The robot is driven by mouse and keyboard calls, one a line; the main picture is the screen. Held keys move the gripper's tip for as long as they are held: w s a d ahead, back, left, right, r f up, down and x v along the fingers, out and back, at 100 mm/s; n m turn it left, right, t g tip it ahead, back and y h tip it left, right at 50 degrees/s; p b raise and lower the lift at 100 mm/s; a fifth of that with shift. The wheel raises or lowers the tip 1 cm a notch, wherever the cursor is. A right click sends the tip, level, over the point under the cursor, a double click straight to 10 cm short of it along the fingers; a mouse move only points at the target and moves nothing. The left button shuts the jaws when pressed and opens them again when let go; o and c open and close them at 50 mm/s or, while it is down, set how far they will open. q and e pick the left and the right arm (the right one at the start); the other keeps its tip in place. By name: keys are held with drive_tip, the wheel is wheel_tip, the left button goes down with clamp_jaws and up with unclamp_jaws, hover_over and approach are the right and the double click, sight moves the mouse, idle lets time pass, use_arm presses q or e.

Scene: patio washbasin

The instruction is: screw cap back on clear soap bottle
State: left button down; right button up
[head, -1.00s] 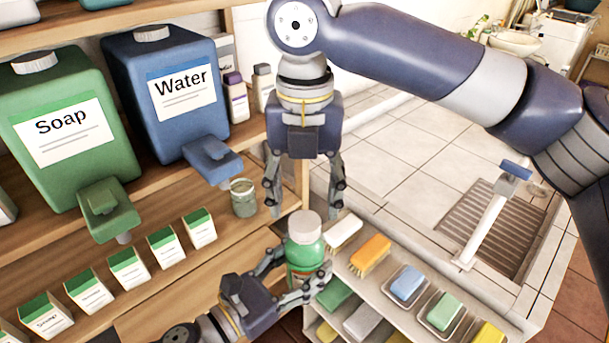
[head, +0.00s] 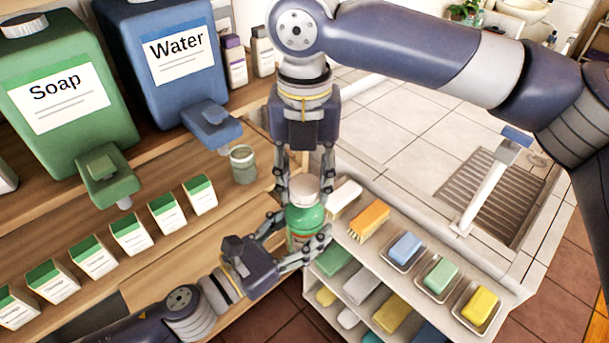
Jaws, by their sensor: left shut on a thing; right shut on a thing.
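The clear soap bottle (head: 304,218), filled with green liquid, stands upright between my two grippers in the head view. My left gripper (head: 298,243) comes from the lower left and is shut around its body, hiding part of its lower side. The white cap (head: 305,187) sits at the top of the bottle. My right gripper (head: 305,194) points down from above, its fingers shut on either side of the cap. I cannot tell how tightly the cap sits on the neck.
A green Soap dispenser (head: 60,150) and a blue Water dispenser (head: 160,100) stand on the wooden shelf at left. A small jar (head: 243,165) and several green-white cartons (head: 165,213) are nearby. A rack (head: 395,283) with brushes and soap bars is at right.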

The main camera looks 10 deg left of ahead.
drive_tip(key=m, duration=0.8)
drive_tip(key=shift+m, duration=0.3)
drive_tip(key=m, duration=1.2)
drive_tip(key=shift+a+m, duration=0.1)
drive_tip(key=shift+m, duration=0.2)
drive_tip(key=m, duration=0.3)
drive_tip(key=shift+m, duration=0.4)
drive_tip(key=m, duration=0.3)
drive_tip(key=shift+m, duration=0.3)
drive_tip(key=m, duration=0.4)
drive_tip(key=shift+m, duration=0.4)
drive_tip(key=o, duration=1.2)
drive_tip(key=shift+o, duration=0.2)
